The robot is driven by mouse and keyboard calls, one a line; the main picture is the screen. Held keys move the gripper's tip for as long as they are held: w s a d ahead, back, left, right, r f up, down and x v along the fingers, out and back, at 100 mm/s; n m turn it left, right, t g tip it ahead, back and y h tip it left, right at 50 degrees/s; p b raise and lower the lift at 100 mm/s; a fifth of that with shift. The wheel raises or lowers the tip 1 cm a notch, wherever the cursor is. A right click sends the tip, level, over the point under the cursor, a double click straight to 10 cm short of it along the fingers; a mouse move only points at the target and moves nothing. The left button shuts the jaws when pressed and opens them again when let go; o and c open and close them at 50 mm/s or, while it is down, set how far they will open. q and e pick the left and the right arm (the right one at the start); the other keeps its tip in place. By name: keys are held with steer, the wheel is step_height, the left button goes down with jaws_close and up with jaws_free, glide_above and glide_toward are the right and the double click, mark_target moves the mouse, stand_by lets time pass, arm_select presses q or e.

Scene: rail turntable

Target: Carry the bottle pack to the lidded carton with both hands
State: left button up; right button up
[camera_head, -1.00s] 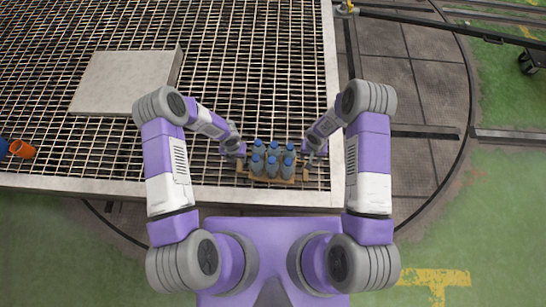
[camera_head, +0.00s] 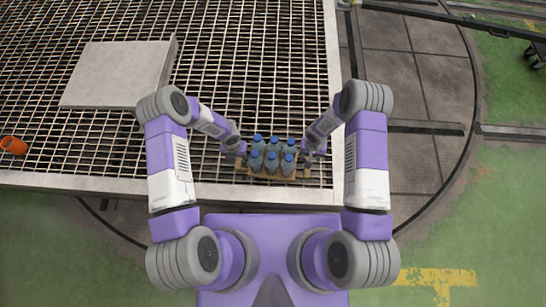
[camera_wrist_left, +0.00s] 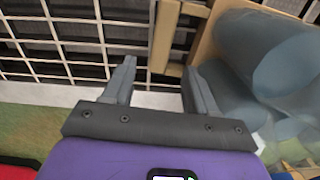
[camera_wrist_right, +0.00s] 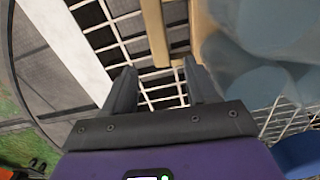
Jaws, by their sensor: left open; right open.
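The bottle pack (camera_head: 272,160), grey-blue bottles with blue caps in a tan tray, stands upright on the grating near its front edge. A pale, flat-topped box (camera_head: 115,74), apparently the lidded carton, lies farther back at the left. My left gripper (camera_head: 240,157) is open at the pack's left side; in the left wrist view the tray's tan handle bar (camera_wrist_left: 164,38) runs toward the gap between the fingers. My right gripper (camera_head: 310,155) is open at the right side, with a similar bar (camera_wrist_right: 156,35) in line with its finger gap. Contact cannot be told.
The grating table (camera_head: 250,70) is clear between pack and carton. Its pale border (camera_head: 334,90) runs along the right and front. An orange cup-like thing (camera_head: 13,145) lies at the far left. Dark turntable plates (camera_head: 400,90) and green floor lie beyond the right edge.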

mark_target(238, 162)
arm_select(q)
step_height(238, 162, down, 6)
arm_select(e)
step_height(238, 162, down, 6)
steer(key=shift+f, duration=0.1)
arm_select(q)
jaws_close()
arm_select(e)
jaws_close()
steer(key=shift+w, duration=0.1)
stand_by(1.0)
